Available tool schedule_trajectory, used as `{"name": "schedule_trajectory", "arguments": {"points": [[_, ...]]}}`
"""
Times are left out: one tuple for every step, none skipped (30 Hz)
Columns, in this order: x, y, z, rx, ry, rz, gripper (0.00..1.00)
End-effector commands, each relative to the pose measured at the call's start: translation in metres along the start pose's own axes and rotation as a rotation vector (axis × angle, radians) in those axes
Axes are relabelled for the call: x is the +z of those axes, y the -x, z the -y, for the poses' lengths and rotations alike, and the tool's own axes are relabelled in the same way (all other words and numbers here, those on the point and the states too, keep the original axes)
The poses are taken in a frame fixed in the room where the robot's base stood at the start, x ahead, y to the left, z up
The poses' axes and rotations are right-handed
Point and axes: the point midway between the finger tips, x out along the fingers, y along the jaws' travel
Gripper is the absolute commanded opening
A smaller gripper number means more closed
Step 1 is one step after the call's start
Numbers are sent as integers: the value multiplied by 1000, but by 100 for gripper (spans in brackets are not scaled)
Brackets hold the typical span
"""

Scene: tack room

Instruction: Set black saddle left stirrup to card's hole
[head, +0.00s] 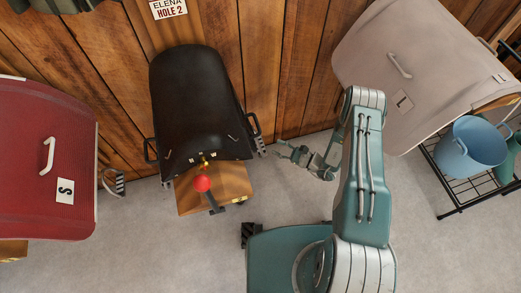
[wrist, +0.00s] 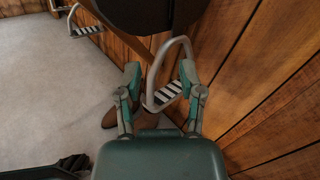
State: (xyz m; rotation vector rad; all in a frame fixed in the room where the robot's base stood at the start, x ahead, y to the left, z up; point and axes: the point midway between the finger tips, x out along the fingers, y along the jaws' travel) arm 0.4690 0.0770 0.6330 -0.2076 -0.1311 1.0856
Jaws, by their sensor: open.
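The black saddle (head: 195,95) sits on a wooden stand (head: 230,187) against the plank wall. A card (head: 168,9) above it reads "ELENA HOLE 2". A metal stirrup (head: 259,146) hangs at the saddle's right side in the head view. My gripper (head: 280,151) is just to the right of it. In the wrist view my gripper (wrist: 160,78) is open. The same stirrup (wrist: 169,92), with its ridged tread, shows between and beyond the fingers, close to the right one. I cannot tell whether they touch. The strap's holes are not readable.
A red saddle marked S (head: 40,150) is on the left, with a stirrup (head: 116,184) beside it. A pale saddle marked L (head: 425,60) is on the right. A blue bucket (head: 470,142) stands on a black wire rack (head: 450,186). A red knob (head: 202,183) projects below the black saddle.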

Motion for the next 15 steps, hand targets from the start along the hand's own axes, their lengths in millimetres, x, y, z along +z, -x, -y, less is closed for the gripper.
{"name": "schedule_trajectory", "arguments": {"points": [[-20, 6, -11, -46, -31, -9, 50], [-29, 10, -16, -74, -44, -13, 50], [-40, 14, -22, -107, -59, -20, 50], [-47, 16, -26, -129, -69, -25, 50], [-54, 19, -30, -148, -77, -28, 50], [-60, 22, -34, -171, -86, -34, 50], [-65, 24, -36, -183, -91, -37, 50], [-68, 25, -38, -195, -94, -40, 50], [-72, 27, -40, -206, -98, -43, 50], [-73, 27, -41, -210, -99, -44, 50], [-74, 27, -41, -214, -100, -45, 50], [-74, 26, -41, -216, -100, -45, 50], [-75, 24, -41, -216, -100, -45, 50], [-75, 21, -40, -215, -100, -45, 50], [-75, 16, -39, -213, -100, -45, 50]]}}
